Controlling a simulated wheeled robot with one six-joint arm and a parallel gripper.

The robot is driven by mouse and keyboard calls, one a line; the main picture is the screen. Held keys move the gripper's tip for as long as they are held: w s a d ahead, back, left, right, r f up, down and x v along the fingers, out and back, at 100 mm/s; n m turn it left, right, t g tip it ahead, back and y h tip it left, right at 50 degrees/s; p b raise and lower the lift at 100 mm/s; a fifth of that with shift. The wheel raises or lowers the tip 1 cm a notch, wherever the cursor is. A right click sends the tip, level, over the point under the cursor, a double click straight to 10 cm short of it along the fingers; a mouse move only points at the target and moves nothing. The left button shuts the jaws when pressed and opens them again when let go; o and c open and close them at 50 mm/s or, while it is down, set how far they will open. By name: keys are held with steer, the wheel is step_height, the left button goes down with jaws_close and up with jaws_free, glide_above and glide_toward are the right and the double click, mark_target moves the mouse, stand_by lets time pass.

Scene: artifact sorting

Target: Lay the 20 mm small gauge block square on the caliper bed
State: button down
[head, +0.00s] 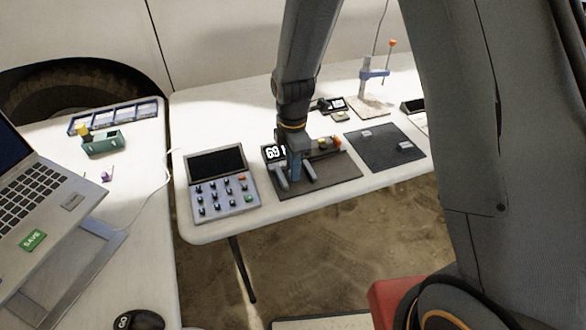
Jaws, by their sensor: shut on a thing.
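The caliper bed (338,180) is a dark flat plate on the white table, with a digital readout (274,152) at its back left. My gripper (295,178) points down low over the left part of this bed, between two short grey bars (281,179). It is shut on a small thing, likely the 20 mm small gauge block. That block is too small and too hidden by the gripper to make out. I cannot tell if it touches the bed or how square it lies.
A grey keypad panel (221,201) stands left of the bed. A dark mat (378,158) with small labelled pieces (404,145) lies to the right. Behind is a stand with a blue clamp (374,75). A laptop (45,190) and green box (103,143) occupy the left table.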

steer(key=shift+f, duration=0.55)
steer(key=shift+f, duration=0.15)
steer(key=c, duration=1.6)
jaws_free()
step_height(320, 180, up, 12)
steer(key=shift+r+b, duration=0.2)
steer(key=shift+b, duration=0.7)
steer(key=s+d+m, duration=0.5)
steer(key=m, duration=0.2)
steer(key=s+d+m, duration=0.5)
steer(key=m, duration=0.2)
steer(key=s+d+m, duration=0.5)
steer(key=m, duration=0.2)
steer(key=shift+s+r, duration=0.1)
steer(key=shift+r, duration=0.2)
